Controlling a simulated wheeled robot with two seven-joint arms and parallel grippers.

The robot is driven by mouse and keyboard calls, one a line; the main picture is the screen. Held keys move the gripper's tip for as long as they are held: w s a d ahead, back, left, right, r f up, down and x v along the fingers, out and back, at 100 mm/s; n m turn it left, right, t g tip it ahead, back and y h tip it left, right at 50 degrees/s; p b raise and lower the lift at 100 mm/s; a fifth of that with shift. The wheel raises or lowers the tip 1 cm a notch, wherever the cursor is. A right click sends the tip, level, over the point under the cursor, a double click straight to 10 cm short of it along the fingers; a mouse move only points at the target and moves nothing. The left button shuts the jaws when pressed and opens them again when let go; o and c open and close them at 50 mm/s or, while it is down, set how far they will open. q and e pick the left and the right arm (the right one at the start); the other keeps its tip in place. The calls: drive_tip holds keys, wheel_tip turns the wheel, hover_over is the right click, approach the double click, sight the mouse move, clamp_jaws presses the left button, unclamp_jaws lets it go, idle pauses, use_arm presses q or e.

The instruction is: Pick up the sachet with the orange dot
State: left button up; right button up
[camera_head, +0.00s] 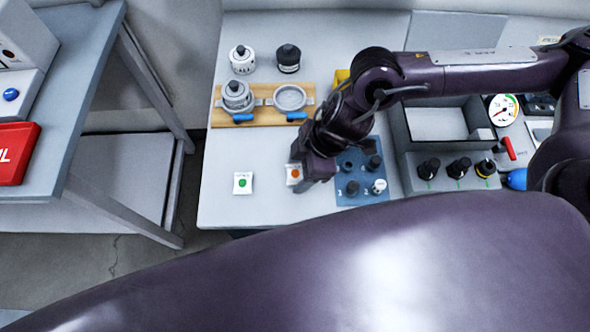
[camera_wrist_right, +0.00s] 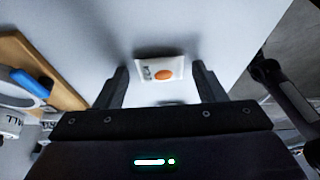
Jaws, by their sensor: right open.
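The sachet with the orange dot (camera_head: 294,174) is a small white packet lying on the light table, partly covered by my right gripper in the head view. In the right wrist view the sachet (camera_wrist_right: 160,70) lies ahead, between the lines of the two fingers. My right gripper (camera_wrist_right: 160,80) is open and empty; whether it touches the sachet I cannot tell. The similar sachet with a green dot (camera_head: 243,183) lies to the left on the table. My left gripper is not in view.
A blue mat (camera_head: 350,192) with several dark knobs lies just right of the gripper. A wooden board (camera_head: 262,118) with metal fittings is behind. A grey tray (camera_head: 408,160) stands further right. The table's left part around the green-dot sachet is clear.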

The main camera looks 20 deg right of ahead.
drive_tip(key=c, duration=1)
drive_tip(key=shift+r, duration=0.1)
drive_tip(key=shift+c, duration=0.2)
